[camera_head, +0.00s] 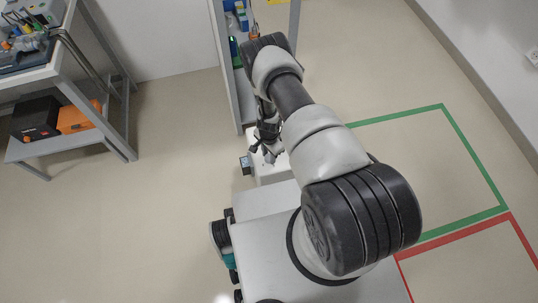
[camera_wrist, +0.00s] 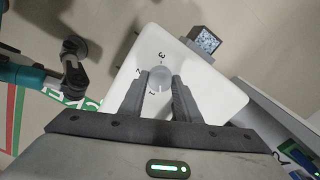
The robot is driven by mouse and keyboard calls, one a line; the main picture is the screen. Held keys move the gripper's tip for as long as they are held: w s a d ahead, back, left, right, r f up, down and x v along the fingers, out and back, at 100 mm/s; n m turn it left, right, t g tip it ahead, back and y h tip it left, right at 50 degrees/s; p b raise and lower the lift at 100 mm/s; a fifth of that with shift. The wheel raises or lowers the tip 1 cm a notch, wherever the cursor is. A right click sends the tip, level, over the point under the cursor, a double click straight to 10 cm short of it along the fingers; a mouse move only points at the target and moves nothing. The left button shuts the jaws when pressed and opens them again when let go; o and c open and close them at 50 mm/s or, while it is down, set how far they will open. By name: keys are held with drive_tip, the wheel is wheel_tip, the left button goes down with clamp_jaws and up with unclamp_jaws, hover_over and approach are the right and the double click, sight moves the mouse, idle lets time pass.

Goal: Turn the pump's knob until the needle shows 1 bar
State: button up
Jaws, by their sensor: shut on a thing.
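The pump is a white box (camera_head: 270,172) below my gripper in the head view; its white top face (camera_wrist: 215,92) fills the middle of the wrist view. A round grey knob (camera_wrist: 160,77) sits on that face, with printed marks 3, 2 and 1 around its left side. My gripper (camera_wrist: 160,84) is shut on the knob, one finger on each side. It also shows in the head view (camera_head: 266,152), partly hidden by my arm. A small dark box with a speckled face (camera_wrist: 206,40) sticks out from the pump's edge. I cannot make out a needle or its reading.
A grey shelf frame (camera_head: 229,75) stands just behind the pump. A workbench (camera_head: 88,78) with equipment is at upper left. Green (camera_head: 473,155) and red (camera_head: 455,239) floor outlines lie to the right. Open floor (camera_head: 150,220) spreads to the left.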

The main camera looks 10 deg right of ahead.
drive_tip(key=shift+f+m+b, duration=0.3)
drive_tip(key=shift+m+b, duration=0.1)
drive_tip(key=shift+b, duration=0.2)
drive_tip(key=shift+r+m+b, duration=0.35)
drive_tip(key=shift+m+b, duration=0.05)
drive_tip(key=shift+m, duration=0.2)
drive_tip(key=o, duration=1.1)
drive_tip(key=shift+c, duration=0.2)
wheel_tip(320, 180, up, 17)
drive_tip(key=p, duration=0.4)
drive_tip(key=shift+r, duration=0.2)
